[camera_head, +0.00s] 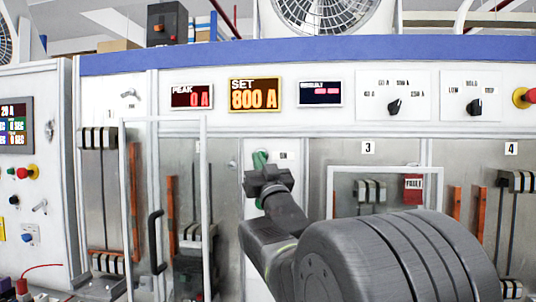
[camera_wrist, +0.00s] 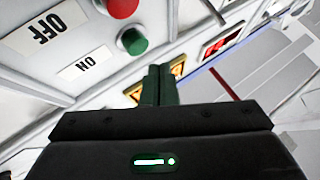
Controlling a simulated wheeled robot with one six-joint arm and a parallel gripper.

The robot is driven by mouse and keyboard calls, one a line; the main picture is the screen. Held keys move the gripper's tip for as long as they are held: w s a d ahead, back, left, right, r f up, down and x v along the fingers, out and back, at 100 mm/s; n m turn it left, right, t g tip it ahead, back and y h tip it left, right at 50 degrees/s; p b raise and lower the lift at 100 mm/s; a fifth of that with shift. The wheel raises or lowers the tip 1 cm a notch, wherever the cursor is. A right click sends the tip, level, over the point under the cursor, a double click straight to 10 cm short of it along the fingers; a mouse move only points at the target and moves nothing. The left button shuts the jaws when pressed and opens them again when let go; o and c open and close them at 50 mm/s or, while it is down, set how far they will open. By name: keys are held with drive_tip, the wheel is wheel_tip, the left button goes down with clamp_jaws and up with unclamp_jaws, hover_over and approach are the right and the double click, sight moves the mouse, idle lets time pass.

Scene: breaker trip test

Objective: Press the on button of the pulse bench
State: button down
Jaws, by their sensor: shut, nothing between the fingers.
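The green on button (camera_wrist: 132,41) sits beside an "ON" label (camera_wrist: 85,63) on a pale panel in the wrist view. The red button (camera_wrist: 121,6) is next to it, cut by the top edge, by an "OFF" label (camera_wrist: 46,32). My gripper (camera_wrist: 158,72) is shut and empty; its fingertips show just beside and below the green button in that picture. I cannot tell whether they touch it. In the head view, my gripper (camera_head: 267,176) is in front of the button panel; green shows just above it, and the red button is hidden.
The bench front carries a "SET 800 A" display (camera_head: 255,94), a red "PEAK" display (camera_head: 192,96) and rotary knobs (camera_head: 395,107). A framed clear door (camera_head: 124,210) with a black handle (camera_head: 155,240) stands left of my arm. Another framed guard (camera_head: 335,190) is close on the right.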

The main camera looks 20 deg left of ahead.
drive_tip(key=shift+w+a, duration=0.1)
drive_tip(key=shift+w, duration=0.45)
idle(1.7)
drive_tip(key=shift+w+a+b, duration=0.1)
drive_tip(key=shift+w+b, duration=0.2)
drive_tip(key=shift+w, duration=0.1)
drive_tip(key=shift+w+a, duration=0.1)
drive_tip(key=shift+w, duration=0.35)
idle(0.6)
idle(0.4)
drive_tip(key=shift+s+d+b, duration=0.2)
drive_tip(key=shift+s+b, duration=0.6)
drive_tip(key=shift+s, duration=0.05)
